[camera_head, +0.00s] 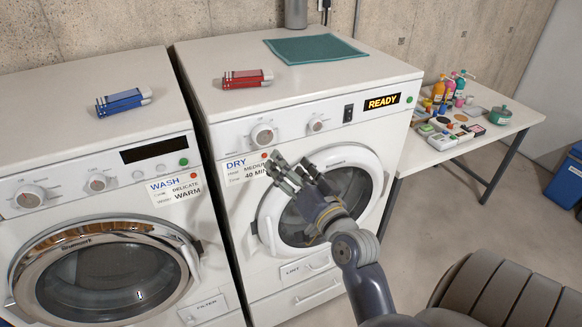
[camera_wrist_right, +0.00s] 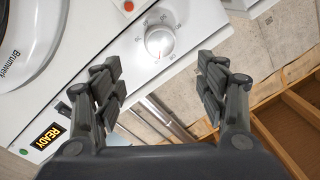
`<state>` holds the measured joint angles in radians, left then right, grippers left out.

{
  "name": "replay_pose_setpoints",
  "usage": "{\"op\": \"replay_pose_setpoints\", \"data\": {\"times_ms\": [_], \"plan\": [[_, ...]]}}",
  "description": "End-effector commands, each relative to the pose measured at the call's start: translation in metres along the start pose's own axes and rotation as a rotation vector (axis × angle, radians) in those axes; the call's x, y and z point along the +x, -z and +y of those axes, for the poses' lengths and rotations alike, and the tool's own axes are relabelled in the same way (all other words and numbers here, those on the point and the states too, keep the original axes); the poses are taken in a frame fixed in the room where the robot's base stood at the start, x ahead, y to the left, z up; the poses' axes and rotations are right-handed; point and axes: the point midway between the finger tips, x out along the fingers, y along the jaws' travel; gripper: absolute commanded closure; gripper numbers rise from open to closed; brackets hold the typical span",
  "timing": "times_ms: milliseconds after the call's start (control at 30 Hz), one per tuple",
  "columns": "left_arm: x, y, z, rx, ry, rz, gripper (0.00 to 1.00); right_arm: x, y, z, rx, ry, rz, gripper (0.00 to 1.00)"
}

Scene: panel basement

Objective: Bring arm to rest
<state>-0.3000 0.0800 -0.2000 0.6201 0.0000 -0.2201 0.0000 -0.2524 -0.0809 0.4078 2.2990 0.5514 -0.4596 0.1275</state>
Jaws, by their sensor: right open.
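My right arm comes in from the lower right of the head view. Its gripper (camera_head: 292,176) is open and empty in front of the dryer (camera_head: 231,137), near the upper left of the round door (camera_head: 350,180). In the right wrist view the two fingers of the gripper (camera_wrist_right: 160,90) are spread apart with nothing between them. Beyond them are a dial (camera_wrist_right: 160,41) and the dryer's white front. The dryer's display (camera_head: 382,102) reads READY, and its door looks closed. My left gripper is not in view.
The washer (camera_head: 60,140) stands at the left, with a blue item (camera_head: 122,102) on top. A red item (camera_head: 247,79) and a green cloth (camera_head: 314,48) lie on the dryer. A table (camera_head: 500,130) with bottles and a blue bin (camera_head: 568,180) are at the right. Floor shows beside the dryer.

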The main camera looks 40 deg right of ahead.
Motion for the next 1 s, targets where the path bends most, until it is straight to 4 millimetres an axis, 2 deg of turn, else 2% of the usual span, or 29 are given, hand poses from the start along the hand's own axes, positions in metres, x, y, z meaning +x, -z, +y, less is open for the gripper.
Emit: {"op": "replay_pose_setpoints", "data": {"times_ms": [500, 567, 633, 667, 767, 867, 900, 967, 1000], "plan": [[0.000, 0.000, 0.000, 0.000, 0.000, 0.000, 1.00, 0.000, -0.001, 0.000, 0.000, 0.000, -0.001, 0.33], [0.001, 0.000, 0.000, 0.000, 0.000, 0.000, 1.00, 0.001, -0.005, 0.003, -0.001, -0.003, -0.008, 0.33], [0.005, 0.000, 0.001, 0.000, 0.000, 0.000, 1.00, 0.004, -0.021, 0.011, -0.004, -0.014, -0.031, 0.33], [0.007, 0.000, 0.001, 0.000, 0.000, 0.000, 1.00, 0.005, -0.032, 0.016, -0.007, -0.021, -0.047, 0.33], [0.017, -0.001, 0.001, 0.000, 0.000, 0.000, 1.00, 0.011, -0.085, 0.041, -0.022, -0.054, -0.128, 0.33], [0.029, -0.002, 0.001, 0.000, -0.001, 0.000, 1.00, 0.012, -0.155, 0.071, -0.049, -0.094, -0.234, 0.33], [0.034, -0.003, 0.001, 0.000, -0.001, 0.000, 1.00, 0.010, -0.184, 0.084, -0.062, -0.109, -0.280, 0.33], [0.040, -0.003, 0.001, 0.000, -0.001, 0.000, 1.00, 0.004, -0.226, 0.101, -0.084, -0.129, -0.347, 0.33], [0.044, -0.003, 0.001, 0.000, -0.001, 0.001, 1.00, -0.001, -0.255, 0.112, -0.101, -0.141, -0.393, 0.33]]}}
